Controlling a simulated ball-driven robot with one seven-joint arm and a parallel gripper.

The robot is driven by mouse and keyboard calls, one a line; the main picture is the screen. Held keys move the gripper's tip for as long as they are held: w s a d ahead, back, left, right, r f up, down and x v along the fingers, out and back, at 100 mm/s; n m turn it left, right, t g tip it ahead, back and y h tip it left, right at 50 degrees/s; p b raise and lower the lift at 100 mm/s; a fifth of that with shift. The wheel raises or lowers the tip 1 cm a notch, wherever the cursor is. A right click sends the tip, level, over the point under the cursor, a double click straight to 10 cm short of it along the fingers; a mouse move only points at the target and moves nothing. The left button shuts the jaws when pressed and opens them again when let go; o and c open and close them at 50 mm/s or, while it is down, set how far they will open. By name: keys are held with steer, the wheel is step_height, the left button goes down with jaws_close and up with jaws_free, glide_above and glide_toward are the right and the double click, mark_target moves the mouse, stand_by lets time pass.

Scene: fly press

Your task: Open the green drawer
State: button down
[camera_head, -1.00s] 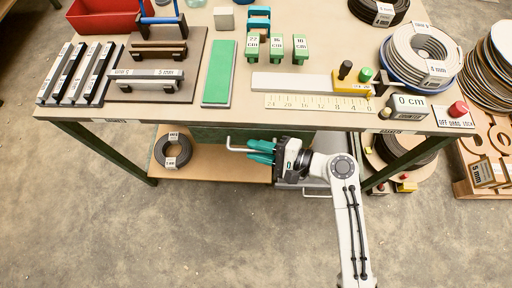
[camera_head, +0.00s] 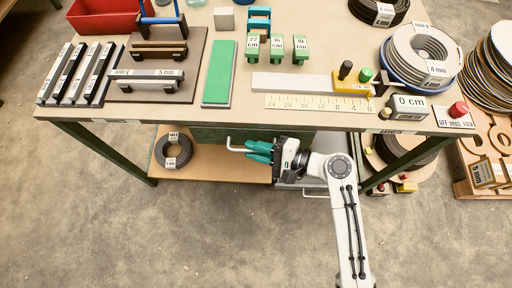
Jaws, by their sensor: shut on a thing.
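The green drawer (camera_head: 212,132) is under the workbench, its dark green front partly hidden by the tabletop edge and my arm. Its pale bar handle (camera_head: 234,149) sticks out toward the floor side, with its left end in clear view. My gripper (camera_head: 256,151), with teal fingers, is at the handle's right part and is shut on it. The fingers and wrist hide the rest of the handle. How far the drawer stands out cannot be told clearly.
A second pale handle (camera_head: 316,195) shows below my wrist. A black coil (camera_head: 173,151) lies on the lower shelf (camera_head: 213,171). Green table legs (camera_head: 105,152) stand at both sides. The bench top (camera_head: 215,112) holds blocks and a ruler. The floor in front is clear.

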steer(key=shift+s, duration=0.1)
steer(key=s+p, duration=0.8)
steer(key=s, duration=1.4)
steer(key=shift+s+a, duration=0.35)
steer(key=shift+a, duration=0.05)
steer(key=c, duration=1.4)
jaws_free()
steer(key=shift+c, duration=0.2)
steer(key=v, duration=1.1)
steer(key=shift+b, duration=0.35)
steer(key=shift+a+f, duration=0.1)
steer(key=shift+f, duration=0.05)
